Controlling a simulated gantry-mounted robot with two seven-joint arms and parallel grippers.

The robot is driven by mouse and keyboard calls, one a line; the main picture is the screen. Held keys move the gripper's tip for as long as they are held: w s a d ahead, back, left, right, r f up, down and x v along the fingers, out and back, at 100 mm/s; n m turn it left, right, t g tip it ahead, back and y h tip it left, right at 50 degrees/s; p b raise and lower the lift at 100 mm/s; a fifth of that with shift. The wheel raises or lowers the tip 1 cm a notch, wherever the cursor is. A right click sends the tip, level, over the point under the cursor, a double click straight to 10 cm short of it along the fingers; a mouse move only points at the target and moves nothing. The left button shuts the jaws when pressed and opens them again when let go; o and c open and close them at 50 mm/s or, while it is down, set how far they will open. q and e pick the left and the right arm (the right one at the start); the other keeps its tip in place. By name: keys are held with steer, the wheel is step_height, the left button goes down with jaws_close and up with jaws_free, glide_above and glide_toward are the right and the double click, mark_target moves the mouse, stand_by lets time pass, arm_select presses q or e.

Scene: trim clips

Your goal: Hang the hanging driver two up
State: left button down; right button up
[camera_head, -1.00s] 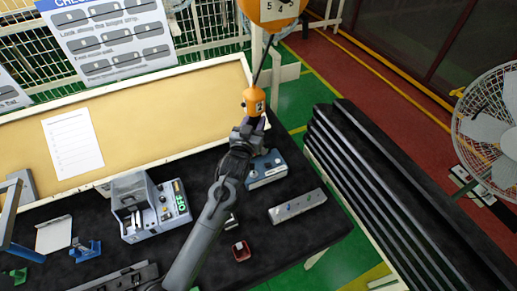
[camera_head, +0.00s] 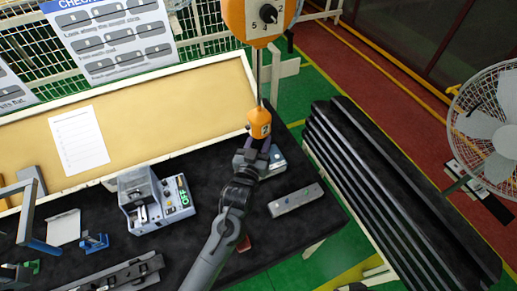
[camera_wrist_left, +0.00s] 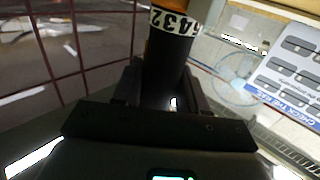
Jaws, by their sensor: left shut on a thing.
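The hanging driver (camera_head: 259,124) has an orange top marked 2 and hangs on a thin cord below a round orange balancer (camera_head: 268,18) with a numbered dial. My left gripper (camera_head: 253,154) is shut on the driver just below its orange top and holds it upright over the far right of the black table. In the left wrist view the driver's black body (camera_wrist_left: 166,75) stands between the fingers, with a white band of numbers above it. The driver's lower end is hidden by my gripper. My right gripper is not in view.
A control unit (camera_head: 150,200) stands to the left. Black shelving (camera_head: 390,190) and a fan (camera_head: 487,120) are at the right.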

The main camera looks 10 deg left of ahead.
mark_target(258, 144)
arm_select(q)
steer(key=shift+r, duration=0.1)
stand_by(0.3)
steer(key=c, duration=0.5)
jaws_free()
steer(key=shift+c, duration=0.2)
steer(key=shift+o, duration=0.6)
steer(key=o, duration=0.4)
steer(key=shift+s, duration=0.15)
steer(key=shift+s, duration=0.4)
steer(key=shift+s+a+r, duration=0.2)
steer(key=shift+s, duration=0.7)
steer(key=shift+s+a+r, duration=0.15)
steer(key=shift+s+r, duration=0.05)
steer(key=shift+s, duration=0.65)
steer(key=shift+s+a+r, duration=0.15)
steer(key=shift+s+r, duration=0.05)
steer(key=shift+s, duration=0.7)
steer(key=shift+s+a+r, duration=0.15)
steer(key=shift+s, duration=0.7)
steer(key=shift+s+a+r, duration=0.15)
steer(key=shift+s+r, duration=0.05)
steer(key=shift+s, duration=0.7)
